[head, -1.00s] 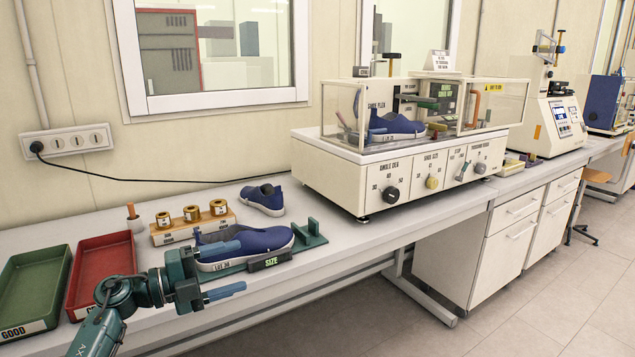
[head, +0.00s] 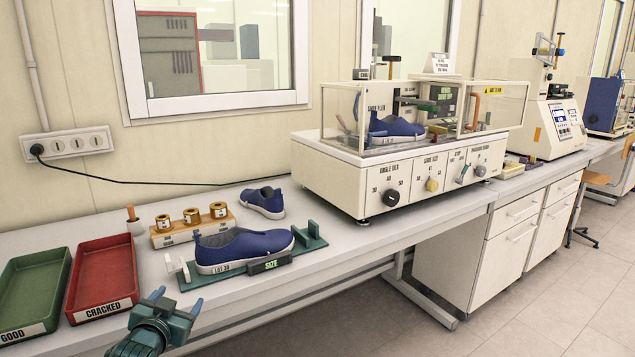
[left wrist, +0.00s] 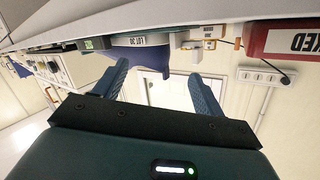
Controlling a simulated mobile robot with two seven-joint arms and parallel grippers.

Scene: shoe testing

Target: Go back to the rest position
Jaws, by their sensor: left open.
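My left gripper (head: 178,303) is at the bottom left of the head view, in front of the bench edge. Its two blue fingers are spread apart with nothing between them. In the left wrist view the fingers (left wrist: 162,88) are also apart and empty. A blue shoe (head: 243,248) marked LOT 30 lies on the green sizing fixture (head: 312,238) with the SIZE label, beyond the gripper and clear of it. It shows upside down in the left wrist view (left wrist: 150,54). My right gripper is in neither view.
A green GOOD tray (head: 35,290) and a red CRACKED tray (head: 104,275) lie at the bench's left. Behind the fixture are a rack of brass rolls (head: 191,216) and another blue shoe (head: 265,201). A flex tester (head: 400,150) stands to the right. Floor in front is clear.

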